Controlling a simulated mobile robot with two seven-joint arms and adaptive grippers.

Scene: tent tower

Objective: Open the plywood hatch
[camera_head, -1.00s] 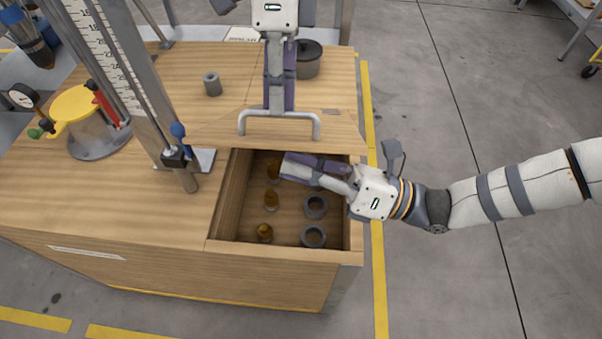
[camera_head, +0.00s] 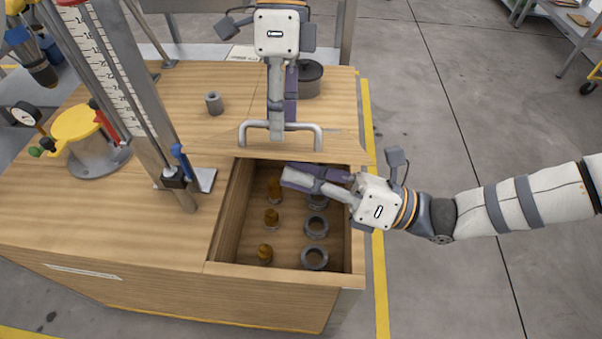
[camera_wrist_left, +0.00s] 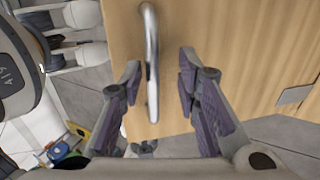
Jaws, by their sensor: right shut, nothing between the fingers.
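The plywood hatch (camera_head: 341,147) is partly open, its front edge back from the front of the square compartment (camera_head: 226,222). Its grey bar handle (camera_head: 246,124) stands near that edge. My left gripper (camera_head: 283,120) is at the handle from behind. In the left wrist view the handle (camera_wrist_left: 151,65) lies between the spread fingers of this gripper (camera_wrist_left: 160,95), with visible gaps on both sides. My right gripper (camera_head: 291,178) is shut and empty, its fingers over the opening beside the hatch's front edge. The far part of the compartment is hidden.
In the compartment stand several amber pieces (camera_head: 271,216) and grey rings (camera_head: 314,258). A column with a scale (camera_head: 118,80) rises left of the opening. A small grey cylinder (camera_head: 214,103) and a dark pot (camera_head: 310,78) stand behind. Floor is clear at right.

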